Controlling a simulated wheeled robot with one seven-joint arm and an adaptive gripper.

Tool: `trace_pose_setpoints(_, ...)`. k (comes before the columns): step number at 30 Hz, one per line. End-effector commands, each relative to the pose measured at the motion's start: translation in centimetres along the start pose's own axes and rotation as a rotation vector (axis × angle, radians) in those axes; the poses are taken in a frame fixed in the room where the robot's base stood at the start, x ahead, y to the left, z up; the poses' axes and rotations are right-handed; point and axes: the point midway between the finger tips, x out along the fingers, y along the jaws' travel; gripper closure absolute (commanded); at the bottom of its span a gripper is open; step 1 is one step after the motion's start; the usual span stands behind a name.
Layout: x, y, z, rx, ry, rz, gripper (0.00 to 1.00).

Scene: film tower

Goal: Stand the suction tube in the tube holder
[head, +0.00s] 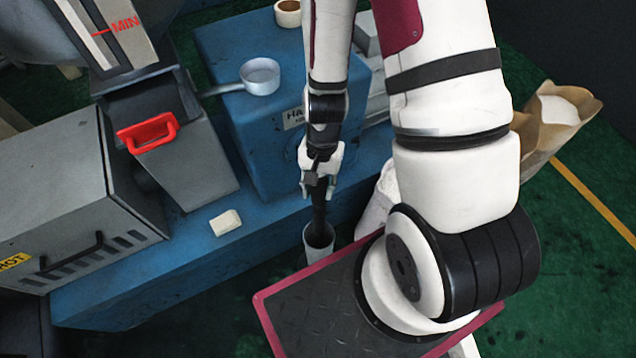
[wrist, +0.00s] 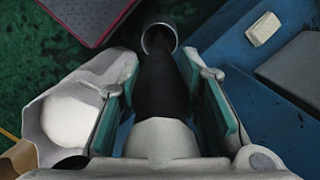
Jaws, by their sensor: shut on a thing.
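My gripper (head: 320,178) points down at the front of the blue bench, shut on the black suction tube (head: 319,208). In the wrist view, the teal finger pads of my gripper (wrist: 166,105) stand on both sides of the tube (wrist: 163,75). The tube is close to upright. Its lower end is at the mouth of the tube holder (head: 318,242), a grey cup. In the wrist view, the rim of the holder (wrist: 159,28) shows around the far end of the tube. How deep the tube reaches is hidden.
A blue bench (head: 185,255) carries a white block (head: 226,222), a small metal pan (head: 261,76) and a grey machine with a red handle (head: 148,132). A white sack (head: 378,205) stands right of the holder. A brown paper bag (head: 556,112) is farther right on green floor.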

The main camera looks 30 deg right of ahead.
Motion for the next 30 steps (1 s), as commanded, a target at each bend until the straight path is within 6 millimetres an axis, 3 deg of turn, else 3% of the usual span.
trace_pose_setpoints(7, 0.0, 0.0, 0.0, 0.000, 0.000, 0.000, 1.00)
trace_pose_setpoints(8, 0.0, 0.0, 0.0, 0.000, 0.000, 0.000, 0.65)
trace_pose_setpoints(11, 0.0, 0.0, 0.0, 0.000, 0.000, 0.000, 0.44)
trace_pose_setpoints(23, -0.3, 0.0, 0.0, 0.000, 0.002, 0.000, 0.44)
trace_pose_setpoints(30, -3.1, -0.1, -0.1, 0.000, 0.005, -0.003, 0.44)
